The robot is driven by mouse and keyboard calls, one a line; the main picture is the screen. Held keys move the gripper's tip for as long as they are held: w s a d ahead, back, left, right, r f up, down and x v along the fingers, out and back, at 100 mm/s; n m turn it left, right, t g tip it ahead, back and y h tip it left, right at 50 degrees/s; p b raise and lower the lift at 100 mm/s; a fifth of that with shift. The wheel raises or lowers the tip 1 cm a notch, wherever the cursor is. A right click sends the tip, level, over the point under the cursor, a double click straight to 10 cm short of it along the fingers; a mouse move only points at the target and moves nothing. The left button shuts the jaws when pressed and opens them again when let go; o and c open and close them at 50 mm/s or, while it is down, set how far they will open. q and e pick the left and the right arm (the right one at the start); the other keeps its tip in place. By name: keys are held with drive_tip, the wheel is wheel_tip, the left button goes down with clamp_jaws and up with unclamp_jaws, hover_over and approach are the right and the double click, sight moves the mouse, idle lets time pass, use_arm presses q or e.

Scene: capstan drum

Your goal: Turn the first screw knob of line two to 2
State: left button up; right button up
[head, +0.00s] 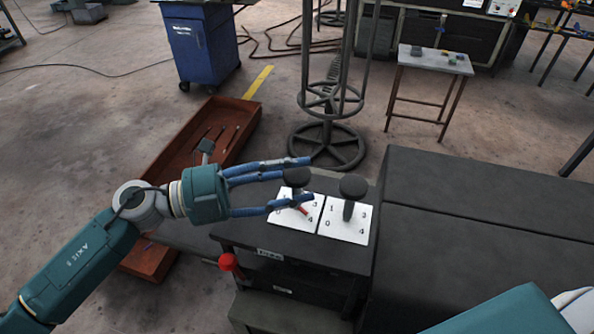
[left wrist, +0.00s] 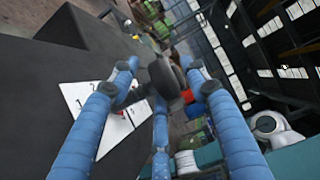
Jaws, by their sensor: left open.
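Two dark knobs stand on white dial plates on a black console. The left knob (head: 297,177) rises from the left plate (head: 302,222), which has a red pointer (head: 301,209) and is partly hidden by my fingers. The right knob (head: 353,187) stands on the right plate (head: 345,231), marked 1, 3, 0 and 4. My left gripper (head: 305,180) is open, its blue fingers reaching around the left knob from the left. In the left wrist view, the dark knob (left wrist: 163,76) lies between the fingers; contact cannot be told. My right gripper is out of view.
A red ball-topped lever (head: 228,262) sits at the console's front left. A bulky dark box (head: 480,190) adjoins the console on the right. A brown open crate (head: 239,108) lies behind my left arm. A wheeled metal stand (head: 327,145) rises behind the dials.

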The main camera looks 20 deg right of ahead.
use_arm(q)
drive_tip(key=shift+d, duration=0.35)
